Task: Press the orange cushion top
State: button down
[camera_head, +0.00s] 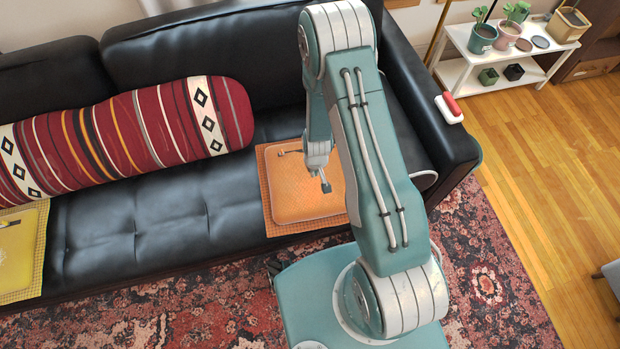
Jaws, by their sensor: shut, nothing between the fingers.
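The orange cushion (300,200) lies on the seat of the black sofa, on a slightly larger orange woven mat (272,222). A small dark thing with a thin handle rests at the cushion's far left edge. My gripper (326,187) is shut and empty. It points down over the right part of the cushion; whether it touches the top cannot be told from this view. My arm hides the right side of the cushion and mat.
A striped red bolster (130,135) lies on the black sofa (150,220). A yellow cushion (18,250) sits far left. A red-and-white object (449,107) rests on the right armrest. A white plant shelf (470,68) stands beyond. Bare sofa seat separates the cushions.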

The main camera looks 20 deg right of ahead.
aim_at(309, 182)
jog(key=w+r+n, duration=0.1)
jog(key=n, duration=0.4)
jog(key=w+r+n, duration=0.1)
jog(key=n, duration=0.5)
jog(key=w+a+r+n+g, duration=0.1)
jog(key=n, duration=0.4)
jog(key=shift+r+n, duration=0.4)
notch_tip(309, 182, down, 14)
jog(key=shift+f, duration=0.1)
jog(key=shift+f, duration=1.7)
jog(key=shift+s, duration=0.1)
jog(key=shift+f, duration=0.1)
